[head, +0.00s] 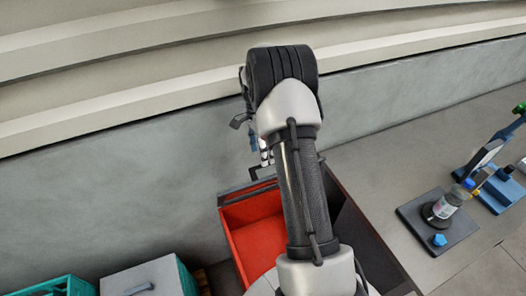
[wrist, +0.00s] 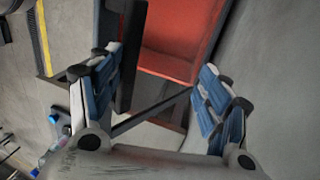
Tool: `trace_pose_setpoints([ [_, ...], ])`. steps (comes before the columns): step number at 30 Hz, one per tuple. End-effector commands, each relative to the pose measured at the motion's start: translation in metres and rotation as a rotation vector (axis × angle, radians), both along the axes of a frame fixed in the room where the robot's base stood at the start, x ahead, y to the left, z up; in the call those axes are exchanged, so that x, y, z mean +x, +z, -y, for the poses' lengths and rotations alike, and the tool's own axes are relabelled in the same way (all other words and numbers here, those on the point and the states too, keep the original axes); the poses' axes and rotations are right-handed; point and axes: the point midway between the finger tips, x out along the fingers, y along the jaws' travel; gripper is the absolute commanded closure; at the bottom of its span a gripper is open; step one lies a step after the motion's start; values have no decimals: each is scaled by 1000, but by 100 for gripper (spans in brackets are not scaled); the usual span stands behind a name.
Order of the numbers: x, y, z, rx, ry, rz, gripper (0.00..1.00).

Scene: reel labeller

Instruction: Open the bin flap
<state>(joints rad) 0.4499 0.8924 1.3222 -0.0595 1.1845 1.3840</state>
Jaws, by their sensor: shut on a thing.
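The bin (head: 251,238) stands below my arm in the head view, with a dark rim and a red inside that is partly in sight. Its red inside also shows at the top of the wrist view (wrist: 178,45). My gripper (head: 264,157) is at the bin's back edge, mostly hidden behind my arm. In the wrist view my gripper (wrist: 160,68) has its blue-padded fingers on either side of a thin dark bar (wrist: 152,111), which looks like the flap's handle. The fingers are shut on it. My arm hides much of the flap and the bin's right side.
A grey wall (head: 110,150) runs close behind the bin. A grey-lidded box (head: 150,279) and a teal crate (head: 55,286) stand to the left.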

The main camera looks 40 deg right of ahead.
Motion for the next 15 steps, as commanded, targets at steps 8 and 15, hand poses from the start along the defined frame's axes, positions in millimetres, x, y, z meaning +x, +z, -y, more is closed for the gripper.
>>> trace_pose_setpoints([
  [8,2,31,-1,0,-3,11,62],
  [15,-1,79,-1,-1,0,8,62],
])
